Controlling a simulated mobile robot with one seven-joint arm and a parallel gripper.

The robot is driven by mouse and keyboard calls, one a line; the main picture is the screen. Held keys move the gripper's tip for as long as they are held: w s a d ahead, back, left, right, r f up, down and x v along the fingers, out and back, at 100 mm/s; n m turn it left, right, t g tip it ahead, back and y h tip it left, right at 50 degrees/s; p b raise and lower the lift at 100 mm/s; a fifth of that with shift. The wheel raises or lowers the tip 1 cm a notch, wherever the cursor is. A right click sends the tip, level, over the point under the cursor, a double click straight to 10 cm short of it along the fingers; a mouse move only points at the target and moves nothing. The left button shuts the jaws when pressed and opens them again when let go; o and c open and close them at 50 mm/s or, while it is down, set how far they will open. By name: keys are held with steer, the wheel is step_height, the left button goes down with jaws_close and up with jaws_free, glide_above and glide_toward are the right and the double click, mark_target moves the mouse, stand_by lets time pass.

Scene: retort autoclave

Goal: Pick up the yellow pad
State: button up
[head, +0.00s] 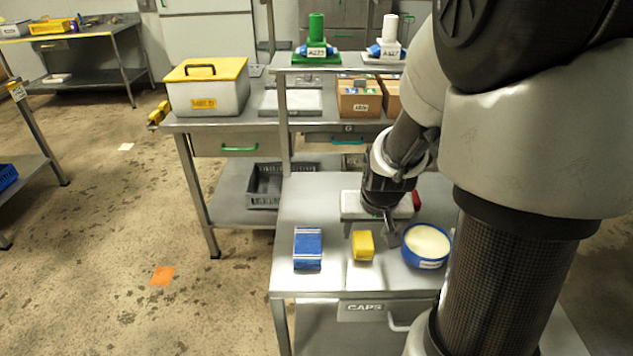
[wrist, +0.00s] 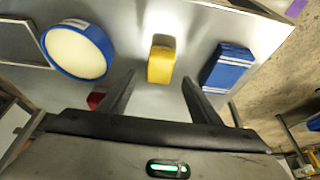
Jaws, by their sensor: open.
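The yellow pad (head: 363,246) lies on the metal table (head: 330,277), between a blue box and a blue bowl. In the wrist view the yellow pad (wrist: 161,60) is ahead of my gripper (wrist: 157,84), roughly in line with the gap between the fingers. My gripper (head: 368,232) is open and empty, behind the pad in the head view. The two fingers are apart with bare table between them. Nothing hides the pad in the wrist view.
The blue box (head: 308,249) is left of the pad. The blue bowl (head: 427,245) with pale contents is right. A white tray (head: 350,204) with a red item (head: 416,200) lies behind. The front table edge is clear.

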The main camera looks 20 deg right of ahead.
mark_target(363, 236)
steer(key=shift+w+b+x, duration=0.15)
steer(key=shift+b+x, duration=0.2)
steer(key=shift+x, duration=1.15)
steer(key=shift+w+b+x, duration=0.15)
steer(key=shift+b+x, duration=0.15)
steer(key=shift+x, duration=1.2)
steer(key=shift+d+r, duration=0.1)
steer(key=shift+r, duration=0.1)
steer(key=c, duration=1.1)
